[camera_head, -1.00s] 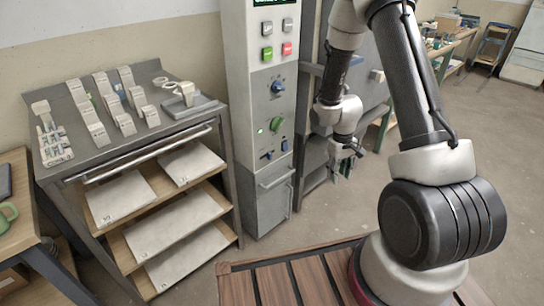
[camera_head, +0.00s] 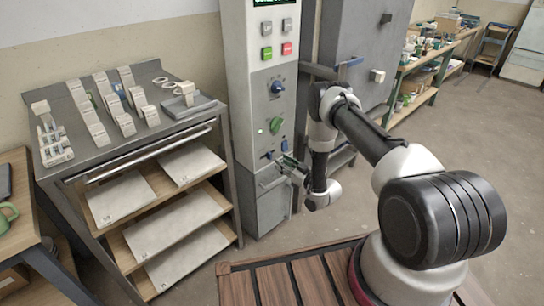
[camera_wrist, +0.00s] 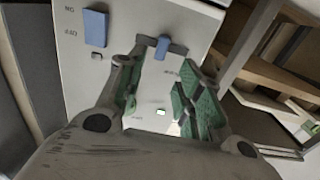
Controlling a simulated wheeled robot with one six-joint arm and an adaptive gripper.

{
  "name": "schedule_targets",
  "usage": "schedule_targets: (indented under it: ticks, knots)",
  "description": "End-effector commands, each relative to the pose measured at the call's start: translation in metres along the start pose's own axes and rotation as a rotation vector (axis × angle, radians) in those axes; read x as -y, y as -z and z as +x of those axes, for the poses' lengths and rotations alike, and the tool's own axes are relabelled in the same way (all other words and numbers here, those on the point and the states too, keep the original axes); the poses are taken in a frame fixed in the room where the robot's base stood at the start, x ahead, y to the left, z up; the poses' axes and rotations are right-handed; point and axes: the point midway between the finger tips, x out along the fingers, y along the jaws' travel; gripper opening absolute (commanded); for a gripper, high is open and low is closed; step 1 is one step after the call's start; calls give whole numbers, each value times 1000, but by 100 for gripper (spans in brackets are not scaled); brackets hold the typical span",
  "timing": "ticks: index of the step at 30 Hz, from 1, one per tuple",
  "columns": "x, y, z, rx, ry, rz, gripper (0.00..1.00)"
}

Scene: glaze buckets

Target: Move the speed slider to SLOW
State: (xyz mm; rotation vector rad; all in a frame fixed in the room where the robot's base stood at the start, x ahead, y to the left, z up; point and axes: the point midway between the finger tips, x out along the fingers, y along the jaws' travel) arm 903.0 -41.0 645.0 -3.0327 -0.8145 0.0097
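The control panel (camera_head: 262,85) is a tall pale column with a grey lower face. The speed slider (camera_head: 267,155) is a small blue knob low on its left side. In the wrist view, turned upside down, the slider (camera_wrist: 162,46) sits near the middle of a short dark slot; its small labels are unreadable. My gripper (camera_head: 287,163) is close in front of the panel's lower part. In the wrist view its green-padded fingers (camera_wrist: 155,75) are spread with nothing between them, and the slider shows just past the fingertips. I cannot tell whether they touch it.
A blue rocker switch (camera_head: 284,146), marked ON and OFF in the wrist view (camera_wrist: 95,28), is beside the slider. A rack (camera_head: 150,152) stands left. Open floor lies right.

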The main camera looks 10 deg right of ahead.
Motion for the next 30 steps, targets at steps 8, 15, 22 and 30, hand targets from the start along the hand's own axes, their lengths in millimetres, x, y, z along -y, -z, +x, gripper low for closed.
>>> schedule_targets:
  ticks: [8,15,22,30]
  knots:
    - [1,3,40,-10,2,-6,36]
    - [0,2,71,-8,-1,-4,36]
    - [0,2,77,-6,-1,-2,36]
    - [0,2,76,-6,-1,-3,7]
